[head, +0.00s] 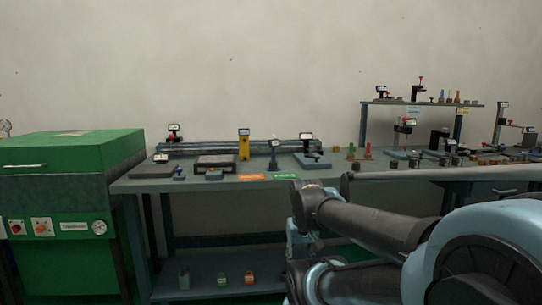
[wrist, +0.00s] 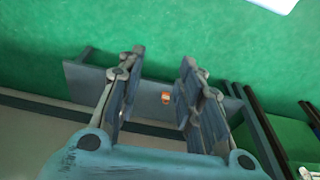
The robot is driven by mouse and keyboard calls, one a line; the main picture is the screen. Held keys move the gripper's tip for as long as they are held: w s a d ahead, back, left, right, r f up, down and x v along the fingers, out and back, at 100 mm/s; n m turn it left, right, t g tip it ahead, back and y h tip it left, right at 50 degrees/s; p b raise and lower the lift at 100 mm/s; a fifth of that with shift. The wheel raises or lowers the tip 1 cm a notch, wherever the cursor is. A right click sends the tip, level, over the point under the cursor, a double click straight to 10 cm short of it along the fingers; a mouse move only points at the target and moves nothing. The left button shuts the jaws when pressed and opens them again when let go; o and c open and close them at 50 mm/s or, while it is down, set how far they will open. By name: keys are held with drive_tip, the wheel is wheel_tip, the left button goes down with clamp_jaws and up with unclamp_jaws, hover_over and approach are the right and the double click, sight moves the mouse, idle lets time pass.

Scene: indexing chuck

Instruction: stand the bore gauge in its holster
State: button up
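My gripper (wrist: 162,60) is open and empty in the wrist view, its two fingers spread over a grey-blue ledge and green floor. In the head view my arm reaches in from the right, and I cannot make out the fingers there. On the workbench (head: 143,186) stand several small measuring instruments with dark display heads. One is an upright blue one (head: 273,157) near the middle, beside a yellow upright block (head: 244,145). They are too small for me to tell which is the bore gauge or which is its holster.
A green machine cabinet (head: 75,210) stands at the left. A raised rack (head: 420,103) with more instruments is at the back right. A lower shelf (head: 215,283) holds a few small containers, one orange (head: 249,278). A small orange item (wrist: 166,97) shows between my fingers.

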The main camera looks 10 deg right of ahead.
drive_tip(key=shift+w+d, duration=0.1)
drive_tip(key=shift+w, duration=0.2)
drive_tip(key=shift+o, duration=0.6)
drive_tip(key=o, duration=0.4)
drive_tip(key=shift+s+r, duration=0.2)
drive_tip(key=shift+s, duration=0.05)
drive_tip(key=o, duration=0.4)
drive_tip(key=w+a+r+n+y, duration=0.1)
drive_tip(key=w+a+r+y, duration=0.1)
drive_tip(key=w, duration=0.3)
drive_tip(key=w+a+r+n+t+y, duration=0.1)
drive_tip(key=w+a+r+y, duration=0.1)
drive_tip(key=w+a+r, duration=0.1)
drive_tip(key=shift+w+a+r+n+t, duration=0.3)
drive_tip(key=shift+w+r, duration=0.55)
drive_tip(key=shift+w, duration=0.4)
drive_tip(key=n+t+y, duration=0.4)
drive_tip(key=t+y, duration=0.2)
drive_tip(key=t, duration=0.5)
approach(276, 144)
drive_tip(key=x, duration=0.6)
drive_tip(key=shift+a+f, duration=0.1)
drive_tip(key=shift+a, duration=0.35)
drive_tip(key=shift+w+d+x, duration=0.1)
drive_tip(key=shift+d+x, duration=0.05)
drive_tip(key=shift+x, duration=1.15)
drive_tip(key=shift+w+d+x, duration=0.1)
drive_tip(key=shift+d+x, duration=0.05)
drive_tip(key=shift+x, duration=1.2)
